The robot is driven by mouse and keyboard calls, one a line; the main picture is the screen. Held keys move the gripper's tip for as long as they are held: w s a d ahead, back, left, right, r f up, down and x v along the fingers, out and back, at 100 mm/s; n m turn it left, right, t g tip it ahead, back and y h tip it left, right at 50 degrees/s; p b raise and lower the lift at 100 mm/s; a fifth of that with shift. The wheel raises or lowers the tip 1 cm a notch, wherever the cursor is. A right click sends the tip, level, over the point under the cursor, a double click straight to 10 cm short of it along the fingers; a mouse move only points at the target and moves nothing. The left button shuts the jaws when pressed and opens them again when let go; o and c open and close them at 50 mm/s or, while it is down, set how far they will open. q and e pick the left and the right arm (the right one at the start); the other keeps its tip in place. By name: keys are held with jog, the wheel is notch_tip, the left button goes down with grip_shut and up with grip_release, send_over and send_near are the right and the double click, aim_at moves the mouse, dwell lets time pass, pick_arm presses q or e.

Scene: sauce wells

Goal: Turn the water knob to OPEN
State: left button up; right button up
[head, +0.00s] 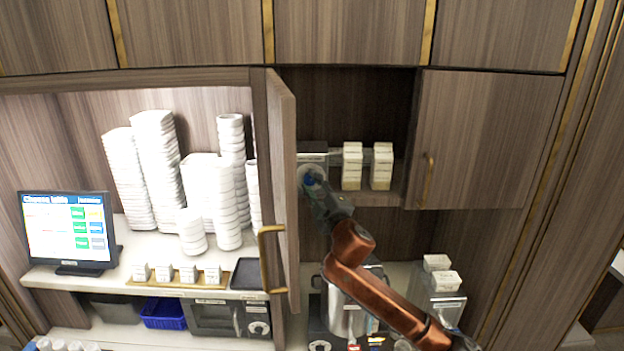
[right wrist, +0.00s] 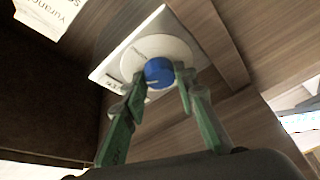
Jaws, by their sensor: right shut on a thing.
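The water knob (right wrist: 159,72) is blue with a light mark on its face. It sits on a round white dial on a white plate (right wrist: 108,76) fixed in the open cabinet. In the head view the knob (head: 309,180) is small and partly covered by my right gripper (head: 314,184), which reaches up into the cabinet. In the right wrist view the green fingers of my right gripper (right wrist: 160,88) stand on either side of the knob and close on it. Lettering on the plate is too small to read. My left gripper is not in view.
An open cabinet door (head: 283,190) with a brass handle stands just left of my right arm. White and yellow boxes (head: 352,166) sit on the shelf right of the knob. A closed door (head: 485,140) is further right. A metal urn (head: 343,310) stands below my arm.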

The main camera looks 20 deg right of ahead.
jog(key=n, duration=0.1)
jog(key=n+g, duration=0.1)
jog(key=n, duration=0.1)
jog(key=shift+r+n, duration=0.2)
jog(key=shift+n, duration=0.1)
jog(key=shift+n+g, duration=0.8)
jog(key=shift+n, duration=0.8)
jog(key=o, duration=1.2)
jog(key=shift+c, duration=0.2)
jog(key=s+d+r, duration=0.1)
jog(key=s, duration=1.1)
jog(key=shift+r, duration=0.25)
jog(key=shift+w+d, duration=0.1)
